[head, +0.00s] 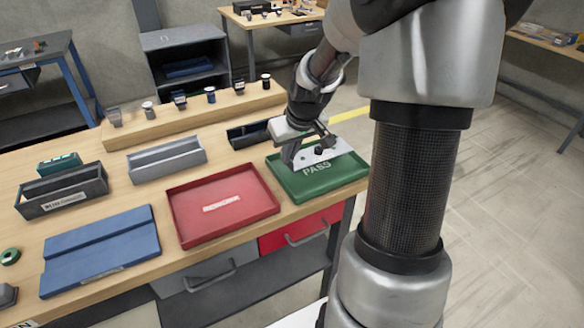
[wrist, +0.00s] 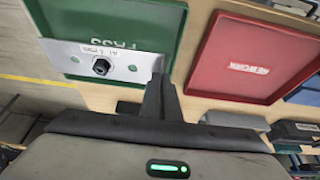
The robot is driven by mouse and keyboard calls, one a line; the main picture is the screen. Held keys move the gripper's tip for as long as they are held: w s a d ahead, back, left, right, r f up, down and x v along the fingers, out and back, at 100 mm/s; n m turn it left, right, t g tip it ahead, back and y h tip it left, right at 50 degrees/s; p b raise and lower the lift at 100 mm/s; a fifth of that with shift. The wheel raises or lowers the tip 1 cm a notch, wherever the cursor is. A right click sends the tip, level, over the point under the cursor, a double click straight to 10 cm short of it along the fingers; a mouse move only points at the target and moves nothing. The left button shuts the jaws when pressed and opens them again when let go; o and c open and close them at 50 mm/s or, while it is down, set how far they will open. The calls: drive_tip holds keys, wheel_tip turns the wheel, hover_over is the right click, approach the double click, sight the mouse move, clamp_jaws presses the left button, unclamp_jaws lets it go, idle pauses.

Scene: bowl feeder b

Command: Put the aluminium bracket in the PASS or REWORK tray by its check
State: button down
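The aluminium bracket (head: 326,153) is a pale plate with a black knob or bolt head. In the wrist view the bracket (wrist: 85,62) shows a small white label beside the bolt and round holes with green behind them. My gripper (head: 292,155) is shut on one end of it; the fingers (wrist: 160,90) also show in the wrist view. The bracket is over the green PASS tray (head: 345,181); whether it touches the tray floor I cannot tell. The red REWORK tray (head: 250,205) is empty, left of the green one; it also shows in the wrist view (wrist: 262,40).
A blue plate (head: 100,250), a dark labelled bin (head: 62,195) and a grey open holder (head: 167,162) stand left on the bench. A dark holder (head: 245,135) is behind the trays. A wooden rail (head: 190,113) with several small parts runs along the back.

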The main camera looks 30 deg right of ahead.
sight(289, 166)
drive_tip(key=shift+f+b, duration=0.3)
drive_tip(key=shift+f, duration=1.65)
drive_tip(key=shift+f+b, duration=0.45)
drive_tip(key=shift+f, duration=0.1)
drive_tip(key=shift+f, duration=0.1)
drive_tip(key=c, duration=2)
unclamp_jaws()
